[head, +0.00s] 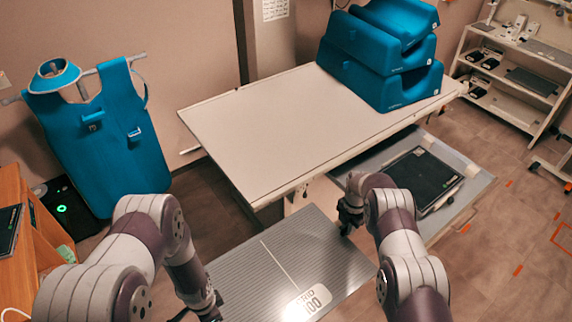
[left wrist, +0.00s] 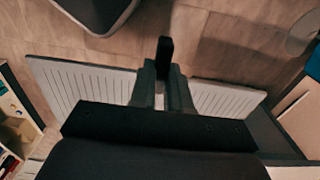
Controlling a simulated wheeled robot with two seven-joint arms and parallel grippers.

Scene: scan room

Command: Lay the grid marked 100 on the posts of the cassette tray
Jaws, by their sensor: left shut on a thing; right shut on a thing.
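The grid marked 100 (head: 275,262) is a grey, finely striped panel with a pale centre line and a white label at its near edge. It is held up in front of the table. My right gripper (head: 347,218) is shut on its right edge. My left gripper (head: 213,303) is at its left edge; in the left wrist view its fingers (left wrist: 164,85) are shut on the grid (left wrist: 85,82), hiding the middle of it. The cassette tray (head: 462,203) is a grey tray below the table, right of the grid, with a black cassette (head: 422,178) in it.
The white-topped table (head: 270,125) overhangs part of the tray and carries stacked blue cushions (head: 385,55). A blue apron (head: 95,140) hangs at the left, beside a wooden cabinet (head: 38,235). A shelf unit (head: 510,85) stands back right.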

